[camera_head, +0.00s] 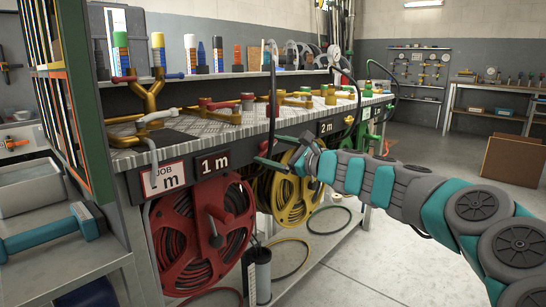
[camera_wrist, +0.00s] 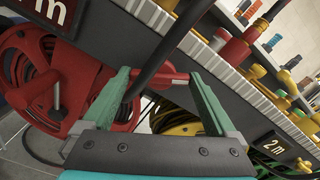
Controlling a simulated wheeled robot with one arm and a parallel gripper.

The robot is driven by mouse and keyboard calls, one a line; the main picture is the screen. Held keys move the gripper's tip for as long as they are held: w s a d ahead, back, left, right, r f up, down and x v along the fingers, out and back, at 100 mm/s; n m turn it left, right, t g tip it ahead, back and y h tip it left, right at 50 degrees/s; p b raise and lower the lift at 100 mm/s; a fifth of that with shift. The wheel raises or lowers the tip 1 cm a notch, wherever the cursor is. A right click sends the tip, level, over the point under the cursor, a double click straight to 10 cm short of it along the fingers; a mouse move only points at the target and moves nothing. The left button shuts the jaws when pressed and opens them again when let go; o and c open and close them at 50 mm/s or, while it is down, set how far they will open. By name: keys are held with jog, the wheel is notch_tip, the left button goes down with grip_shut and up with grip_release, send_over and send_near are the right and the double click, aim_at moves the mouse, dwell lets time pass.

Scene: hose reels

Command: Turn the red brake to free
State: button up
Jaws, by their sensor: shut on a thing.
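The red brake (camera_wrist: 165,80) is a small red bar with a pale metal part, below the bench edge in the wrist view. My gripper (camera_wrist: 160,84) has its two green fingers at either end of it, shut on it. In the head view my gripper (camera_head: 272,152) is at the bench front, between the 1 m and 2 m signs. There the brake is small and mostly hidden by the fingers. A dark hose (camera_wrist: 165,48) crosses in front of the fingers in the wrist view. I cannot tell the brake's set position.
A red hose reel (camera_head: 172,245) and a yellow hose reel (camera_head: 297,205) hang under the bench. Brass pipes and valves stand along the bench top (camera_head: 180,125). A black hose (camera_head: 272,90) loops down close to my gripper.

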jog(key=n+b, duration=0.1)
jog(key=n, duration=0.1)
jog(key=n+b, duration=0.4)
jog(key=shift+f+n, duration=0.3)
jog(key=n+b, duration=0.3)
jog(key=n, duration=0.1)
jog(key=shift+r+n+b, duration=0.2)
jog(key=shift+n+b, duration=0.6)
jog(key=shift+b, duration=0.05)
jog(key=o, duration=1)
jog(key=shift+r, duration=0.1)
jog(key=v, duration=0.8)
jog(key=shift+p, duration=0.4)
